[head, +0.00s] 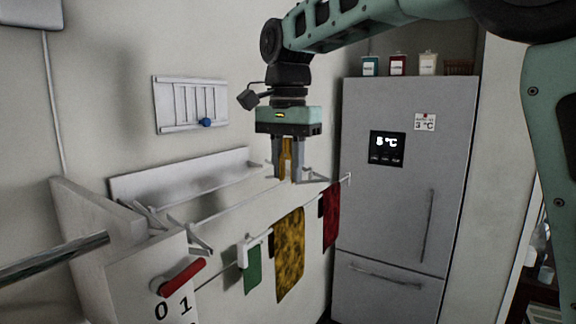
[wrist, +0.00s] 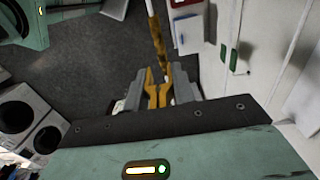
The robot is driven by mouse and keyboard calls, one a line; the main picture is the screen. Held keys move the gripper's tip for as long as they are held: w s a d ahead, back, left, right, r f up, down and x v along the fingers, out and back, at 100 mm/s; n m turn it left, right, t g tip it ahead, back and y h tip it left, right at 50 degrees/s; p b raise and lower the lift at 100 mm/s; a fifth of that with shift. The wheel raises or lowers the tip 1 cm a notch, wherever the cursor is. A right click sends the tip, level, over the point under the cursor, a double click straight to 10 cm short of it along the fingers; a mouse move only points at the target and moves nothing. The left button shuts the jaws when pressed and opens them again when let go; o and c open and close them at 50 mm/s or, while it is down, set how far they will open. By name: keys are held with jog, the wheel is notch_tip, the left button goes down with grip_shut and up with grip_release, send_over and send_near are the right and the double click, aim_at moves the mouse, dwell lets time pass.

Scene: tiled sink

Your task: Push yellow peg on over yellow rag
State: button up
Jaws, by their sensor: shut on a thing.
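The yellow peg (head: 287,155) is upright between the fingers of my gripper (head: 288,178), which is shut on it. In the wrist view the peg (wrist: 158,92) shows as two yellow prongs between the fingertips (wrist: 158,75). The yellow rag (head: 290,255), with dark blotches, hangs from a thin line below my gripper. In the wrist view the rag (wrist: 156,42) is a narrow strip seen nearly edge-on, just beyond the prongs. In the head view the peg is above the rag's top edge, and its lower tips are partly hidden by the fingers. I cannot tell whether they touch the rag.
A green rag (head: 252,270) hangs left of the yellow one and a red rag (head: 331,215) hangs right. White rack arms (head: 312,179) are close to the fingers. A white box with a red handle (head: 183,276) is at left. A grey fridge (head: 405,215) stands behind right.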

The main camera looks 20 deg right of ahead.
aim_at(288, 215)
jog(key=shift+f+b, duration=2.4)
jog(key=shift+f, duration=0.3)
jog(key=shift+r+p, duration=0.1)
jog(key=shift+p, duration=0.35)
jog(key=shift+f+b, duration=1.7)
jog(key=shift+f, duration=0.95)
jog(key=o, duration=1)
jog(key=shift+o, duration=0.2)
jog(key=shift+r, duration=0.1)
jog(key=shift+r+p, duration=3.4)
jog(key=shift+r, duration=0.1)
